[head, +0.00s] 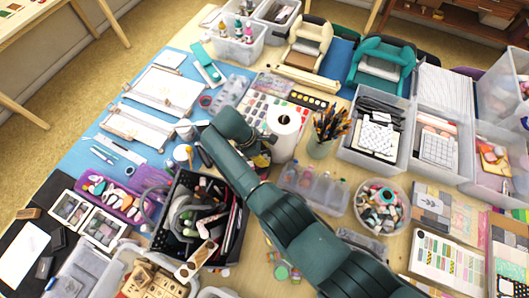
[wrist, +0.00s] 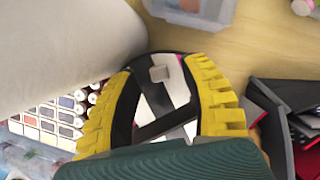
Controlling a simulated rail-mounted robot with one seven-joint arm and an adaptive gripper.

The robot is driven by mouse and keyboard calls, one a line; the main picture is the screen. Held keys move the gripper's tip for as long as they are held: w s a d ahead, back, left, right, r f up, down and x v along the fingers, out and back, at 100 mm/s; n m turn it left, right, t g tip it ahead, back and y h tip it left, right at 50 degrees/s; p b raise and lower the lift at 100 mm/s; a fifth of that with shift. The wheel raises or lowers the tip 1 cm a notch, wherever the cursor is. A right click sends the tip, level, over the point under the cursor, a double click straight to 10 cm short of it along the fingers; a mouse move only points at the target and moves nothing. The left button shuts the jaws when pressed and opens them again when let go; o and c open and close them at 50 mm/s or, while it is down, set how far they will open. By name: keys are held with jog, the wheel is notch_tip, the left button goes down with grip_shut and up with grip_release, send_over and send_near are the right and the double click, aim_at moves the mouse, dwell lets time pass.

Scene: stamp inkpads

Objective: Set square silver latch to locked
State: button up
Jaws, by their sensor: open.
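My gripper (wrist: 160,75) shows in the wrist view with its two yellow ribbed fingers spread apart. Between and beyond them is a dark, rounded part with a small square silver-grey piece (wrist: 158,74), which looks like the square silver latch. A pale, shiny surface lies just below that piece. I cannot tell whether the fingers touch it, or which setting the latch is at. In the head view my gripper (head: 259,158) is low over the table, left of the white paper roll, largely hidden by my arm. The latch cannot be made out there.
The white roll (head: 284,135) stands close to my gripper and fills the upper left of the wrist view. A colour-swatch set (head: 262,103) lies behind it. A black bin of tools (head: 175,243) is at front left, and a pencil cup (head: 321,147) at right. The table is crowded.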

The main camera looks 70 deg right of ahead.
jog(key=shift+s+d+f, duration=0.1)
jog(key=shift+s+f, duration=0.05)
jog(key=shift+f, duration=0.35)
grip_shut()
jog(key=shift+r+p, duration=0.15)
jog(key=shift+p, duration=0.4)
jog(key=shift+a+f, duration=0.2)
grip_release()
jog(key=shift+s, duration=0.1)
